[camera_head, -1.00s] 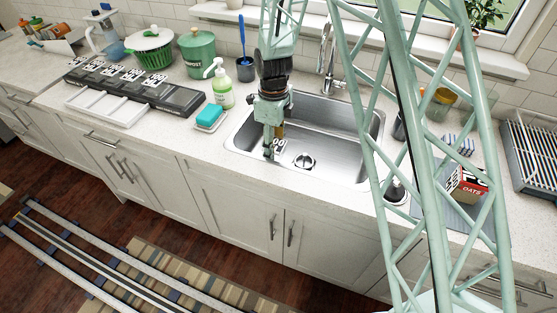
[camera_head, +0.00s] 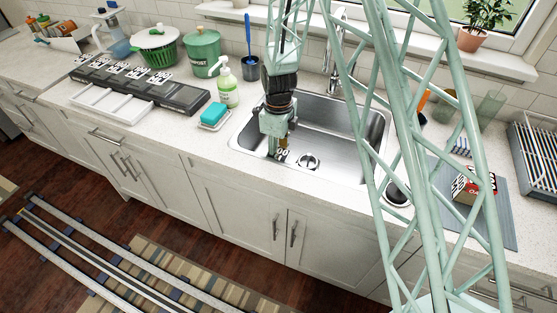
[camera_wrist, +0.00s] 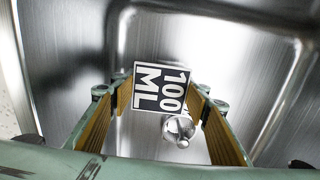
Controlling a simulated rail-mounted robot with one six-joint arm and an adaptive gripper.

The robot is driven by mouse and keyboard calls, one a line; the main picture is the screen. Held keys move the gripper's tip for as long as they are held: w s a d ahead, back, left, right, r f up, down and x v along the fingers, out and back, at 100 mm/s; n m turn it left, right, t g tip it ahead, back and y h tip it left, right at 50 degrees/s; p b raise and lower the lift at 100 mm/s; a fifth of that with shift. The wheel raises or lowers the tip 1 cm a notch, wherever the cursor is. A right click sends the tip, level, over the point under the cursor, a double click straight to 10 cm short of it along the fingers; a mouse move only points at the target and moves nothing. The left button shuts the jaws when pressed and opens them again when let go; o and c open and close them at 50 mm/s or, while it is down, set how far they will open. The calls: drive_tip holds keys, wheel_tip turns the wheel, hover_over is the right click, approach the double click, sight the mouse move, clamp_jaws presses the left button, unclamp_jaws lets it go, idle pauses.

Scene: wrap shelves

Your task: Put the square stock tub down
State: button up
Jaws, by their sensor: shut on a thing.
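The square stock tub (camera_wrist: 160,88) shows in the wrist view as a white top with a black "100 ML" label, between my gripper's two fingers. In the head view its label (camera_head: 283,154) shows just beside the fingertips. My gripper (camera_head: 276,153) points down and is shut on the tub, inside the left part of the steel sink (camera_head: 335,165). The fingers (camera_wrist: 160,115) show with yellow-brown pads. The tub's sides and underside are hidden, so I cannot tell whether it touches the sink floor.
The round drain (camera_head: 308,161) lies just right of the tub. A soap dish (camera_head: 213,118) and a pump bottle (camera_head: 226,88) stand left of the sink. A black organiser (camera_head: 150,90) with labelled tops and a white tray (camera_head: 108,105) lie farther left.

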drive_tip(key=shift+f, duration=0.75)
drive_tip(key=shift+f, duration=0.15)
drive_tip(key=o, duration=0.9)
drive_tip(key=shift+c, duration=0.2)
drive_tip(key=shift+r, duration=0.2)
drive_tip(key=shift+r+p, duration=0.8)
drive_tip(key=shift+r, duration=5.15)
